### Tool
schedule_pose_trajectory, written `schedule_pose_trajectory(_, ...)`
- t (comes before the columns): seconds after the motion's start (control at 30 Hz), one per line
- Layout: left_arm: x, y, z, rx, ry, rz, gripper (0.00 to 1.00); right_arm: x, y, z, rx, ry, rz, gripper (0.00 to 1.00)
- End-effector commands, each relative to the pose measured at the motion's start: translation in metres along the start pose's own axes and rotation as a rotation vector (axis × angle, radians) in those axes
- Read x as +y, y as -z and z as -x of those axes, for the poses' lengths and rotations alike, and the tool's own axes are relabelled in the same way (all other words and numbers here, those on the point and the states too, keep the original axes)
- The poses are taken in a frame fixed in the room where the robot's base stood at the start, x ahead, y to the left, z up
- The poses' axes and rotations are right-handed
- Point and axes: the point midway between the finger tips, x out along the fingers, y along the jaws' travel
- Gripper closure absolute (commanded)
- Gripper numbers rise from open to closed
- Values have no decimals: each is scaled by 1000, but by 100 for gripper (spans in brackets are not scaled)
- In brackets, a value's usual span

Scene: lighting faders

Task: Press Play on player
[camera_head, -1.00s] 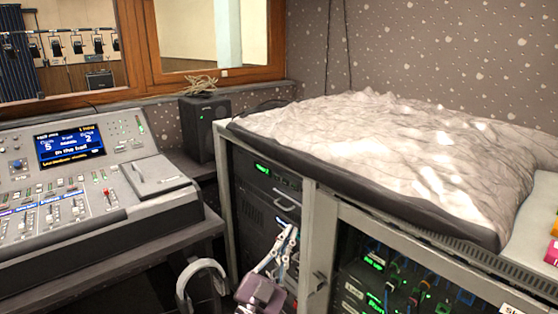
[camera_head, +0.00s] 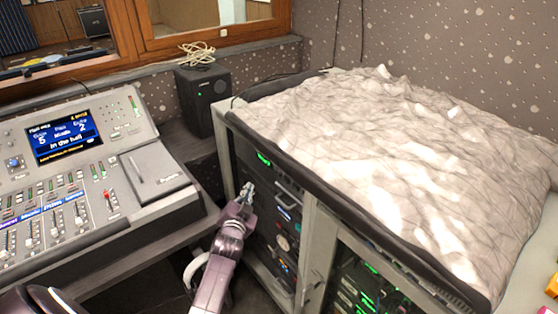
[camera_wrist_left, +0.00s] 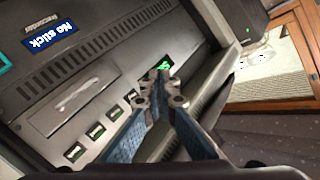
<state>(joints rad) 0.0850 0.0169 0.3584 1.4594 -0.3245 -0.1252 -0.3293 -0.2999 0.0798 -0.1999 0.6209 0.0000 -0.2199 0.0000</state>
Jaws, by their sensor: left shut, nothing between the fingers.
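A grey rack device (camera_wrist_left: 90,85) fills the left of the left wrist view. The button at the row's right end (camera_wrist_left: 166,64) glows green. My left gripper (camera_wrist_left: 160,80) is shut and empty, its tips over the row's right end close to the green button; touching or apart cannot be told. In the head view the left gripper (camera_head: 247,190) is at the rack's front. The right gripper is out of view.
The rack (camera_head: 316,235) stands under a pale rumpled cover (camera_head: 390,150). A mixing console (camera_head: 90,180) is on the desk to the left. A black speaker (camera_head: 203,95) stands behind, between them. White headphones (camera_head: 190,268) hang low beside my left arm.

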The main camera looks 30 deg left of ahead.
Motion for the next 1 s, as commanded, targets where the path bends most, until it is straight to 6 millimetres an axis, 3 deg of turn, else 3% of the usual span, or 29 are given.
schedule_pose_trajectory(0.47, 4, 2, -5, 1, 1, 1, 100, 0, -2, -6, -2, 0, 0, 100)
schedule_pose_trajectory(1.0, 40, 36, -53, 1, 1, 1, 100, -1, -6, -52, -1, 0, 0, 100)
